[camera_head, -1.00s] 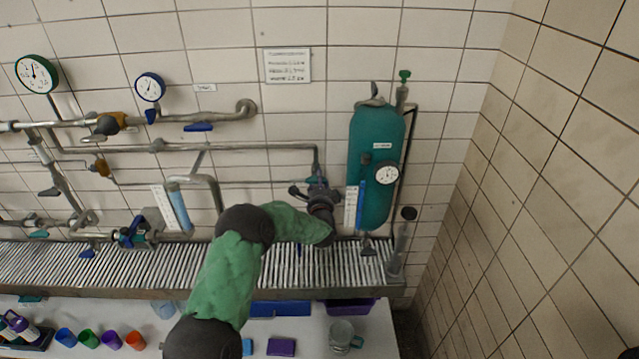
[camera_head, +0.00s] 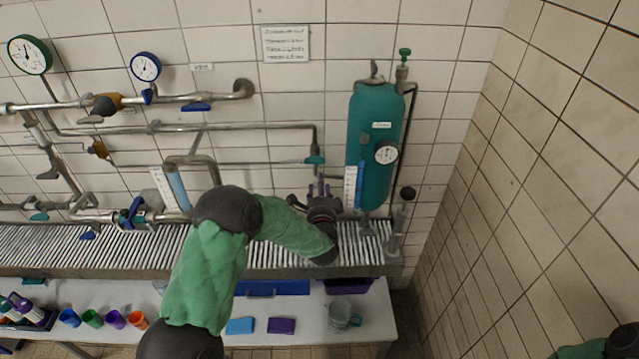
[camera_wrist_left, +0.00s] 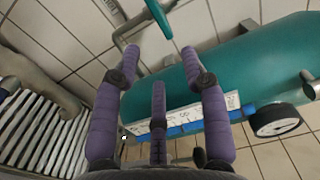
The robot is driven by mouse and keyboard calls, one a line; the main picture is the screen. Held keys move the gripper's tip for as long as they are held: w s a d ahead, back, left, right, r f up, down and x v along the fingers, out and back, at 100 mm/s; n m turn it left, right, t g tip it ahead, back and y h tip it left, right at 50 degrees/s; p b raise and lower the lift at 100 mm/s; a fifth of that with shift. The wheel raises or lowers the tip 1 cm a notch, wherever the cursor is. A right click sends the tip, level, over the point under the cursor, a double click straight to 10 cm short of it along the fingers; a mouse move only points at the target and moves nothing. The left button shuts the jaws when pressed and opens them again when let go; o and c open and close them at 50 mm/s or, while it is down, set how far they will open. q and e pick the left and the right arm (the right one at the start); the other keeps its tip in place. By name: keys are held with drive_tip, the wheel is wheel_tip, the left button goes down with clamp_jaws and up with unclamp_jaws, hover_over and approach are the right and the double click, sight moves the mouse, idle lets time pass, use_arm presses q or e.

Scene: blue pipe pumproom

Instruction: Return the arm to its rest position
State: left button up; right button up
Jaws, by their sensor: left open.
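My left arm reaches in from the bottom of the head view, its green-sleeved links bent over the slatted ledge. My left gripper (camera_head: 319,188) is near the wall, just below the teal-handled valve (camera_head: 315,160) and left of the teal tank (camera_head: 372,150). In the left wrist view the gripper's purple fingers (camera_wrist_left: 160,60) are spread, with nothing held between them. The teal valve handle (camera_wrist_left: 158,18) shows beyond the fingertips, apart from them. The teal tank (camera_wrist_left: 265,65) lies behind the right finger. A small part of my other arm shows at the bottom right; its gripper is not visible.
Pipes with gauges (camera_head: 146,67) run along the tiled wall. The slatted ledge (camera_head: 80,245) lies below them. A tiled wall closes the right side.

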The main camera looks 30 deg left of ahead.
idle(0.4)
use_arm(q)
drive_tip(key=s+d+f+n+g+h+b, duration=0.1)
drive_tip(key=s+d+f+n+g+h, duration=0.15)
drive_tip(key=d+f, duration=0.45)
drive_tip(key=s+d+f+n+g+h+b, duration=0.1)
drive_tip(key=s+d+f+n+g+h, duration=0.2)
drive_tip(key=f, duration=0.7)
drive_tip(key=s+d+f+n+g+h+b, duration=0.1)
drive_tip(key=s+d+f+h, duration=0.25)
drive_tip(key=d+f, duration=0.4)
drive_tip(key=s+d+f+n+g+h, duration=0.1)
drive_tip(key=s+d+f+n+g, duration=0.1)
drive_tip(key=s, duration=0.6)
drive_tip(key=s+d+f+n+g+h+b, duration=0.1)
drive_tip(key=s+d+f+n+g, duration=0.2)
drive_tip(key=s+f, duration=0.3)
drive_tip(key=s+d+f+n+g+h+b, duration=0.1)
drive_tip(key=s+d+f+n+g+h, duration=0.1)
drive_tip(key=s, duration=0.9)
wheel_tip(320, 180, down, 3)
drive_tip(key=d+n+g, duration=0.1)
drive_tip(key=d, duration=0.1)
drive_tip(key=shift+d, duration=0.4)
